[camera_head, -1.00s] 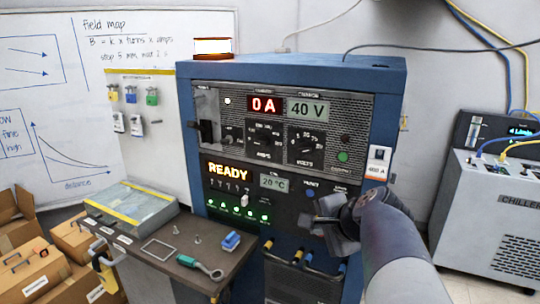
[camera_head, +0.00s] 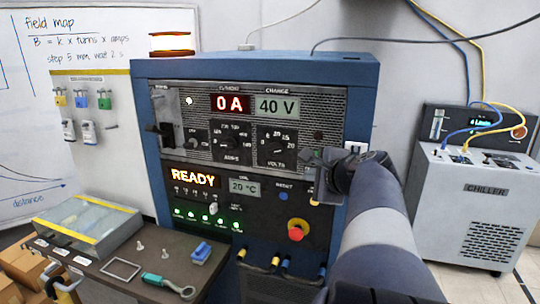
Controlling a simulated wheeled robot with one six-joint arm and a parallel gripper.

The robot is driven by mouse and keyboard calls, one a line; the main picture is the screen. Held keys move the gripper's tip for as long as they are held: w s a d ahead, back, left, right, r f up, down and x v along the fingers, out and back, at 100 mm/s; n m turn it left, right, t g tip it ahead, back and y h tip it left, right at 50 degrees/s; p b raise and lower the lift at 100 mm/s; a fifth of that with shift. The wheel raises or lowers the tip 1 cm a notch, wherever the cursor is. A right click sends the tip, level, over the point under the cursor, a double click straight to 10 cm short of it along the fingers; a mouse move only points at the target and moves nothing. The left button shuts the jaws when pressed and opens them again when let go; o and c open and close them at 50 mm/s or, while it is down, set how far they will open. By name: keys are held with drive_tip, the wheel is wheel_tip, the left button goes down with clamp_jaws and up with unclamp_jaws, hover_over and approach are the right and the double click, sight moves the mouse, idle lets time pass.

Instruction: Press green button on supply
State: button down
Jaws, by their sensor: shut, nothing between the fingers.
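The blue supply cabinet (camera_head: 255,68) stands in the middle, its upper panel reading "0 A" and "40 V" and its lower panel reading "READY". My gripper (camera_head: 318,174) is at the right side of the upper panel, in front of its lower right corner. Its jaws are shut and empty. I cannot tell whether my gripper touches the panel.
A red stop knob (camera_head: 296,232) on a yellow base sits below my gripper, with a blue reset button (camera_head: 283,196) nearby. Cables plug in underneath. A bench (camera_head: 150,262) with tools is at left, a chiller (camera_head: 470,215) at right.

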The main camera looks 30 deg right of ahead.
drive_tip(key=w+d+p, duration=0.1)
drive_tip(key=w+d, duration=0.4)
drive_tip(key=d, duration=0.1)
drive_tip(key=shift+w+d, duration=0.2)
idle(2.0)
drive_tip(key=shift+w+d, duration=0.3)
drive_tip(key=shift+w+d+p, duration=0.25)
drive_tip(key=shift+d+p, duration=0.05)
drive_tip(key=shift+p, duration=0.1)
idle(0.6)
idle(0.3)
drive_tip(key=shift+s+a+b, duration=0.3)
drive_tip(key=shift+s+a, duration=0.25)
drive_tip(key=shift+a, duration=0.1)
drive_tip(key=shift+s+a+b, duration=0.55)
drive_tip(key=shift+s+a, duration=1.1)
drive_tip(key=shift+a, duration=0.25)
